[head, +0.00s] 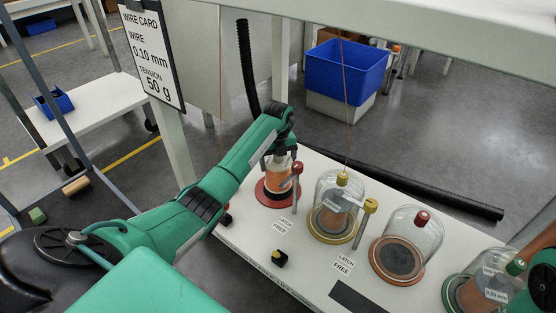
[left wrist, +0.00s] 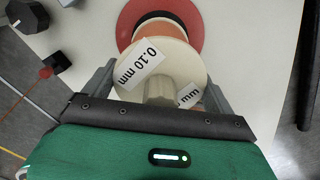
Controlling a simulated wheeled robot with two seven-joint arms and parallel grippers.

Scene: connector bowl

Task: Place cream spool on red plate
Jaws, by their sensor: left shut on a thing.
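The cream spool (left wrist: 185,62) is wound with copper-orange wire and carries a 0.10 mm label. My left gripper (head: 281,157) is shut on its top, and the spool stands upright at the red plate (head: 265,199). The spool's orange winding shows in the head view (head: 277,179). The red plate also shows in the left wrist view (left wrist: 128,28), under the spool's far side. I cannot tell whether the spool's bottom touches the plate. A green and black part at the right edge may be my right gripper, but its fingers are not clear.
A yellow-based glass dome (head: 325,191) with a spool stands right of the red plate. An orange-based dome (head: 424,237) and a green-based dome (head: 464,295) follow further right. A red-topped latch post (head: 297,168) stands close beside the gripper. A small black block (head: 280,259) lies in front.

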